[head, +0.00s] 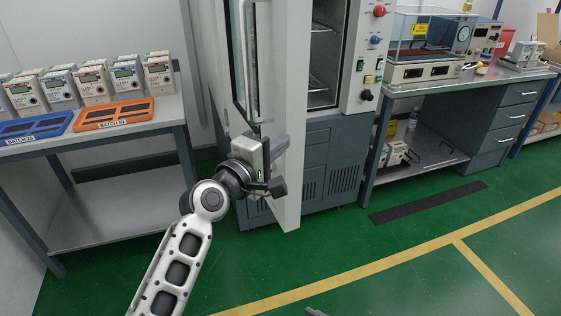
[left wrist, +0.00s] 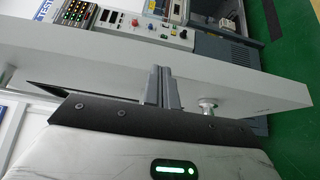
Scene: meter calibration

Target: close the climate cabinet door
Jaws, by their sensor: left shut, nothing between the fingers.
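The climate cabinet (head: 341,150) stands at the centre of the head view with its inside and shelves exposed. Its white door (head: 289,195) stands open, swung out toward me, with a glass pane and a long vertical handle (head: 250,60). My left gripper (head: 281,146) is at the lower part of the door, below the handle. In the left wrist view its fingers (left wrist: 163,86) are together and empty, against the backdrop of the white door panel (left wrist: 255,93). I cannot tell whether they touch it.
A table (head: 181,112) with several meters and blue and orange trays stands left of the door. A workbench (head: 420,88) with instruments stands right of the cabinet. The green floor (head: 400,275) in front is open, crossed by yellow lines.

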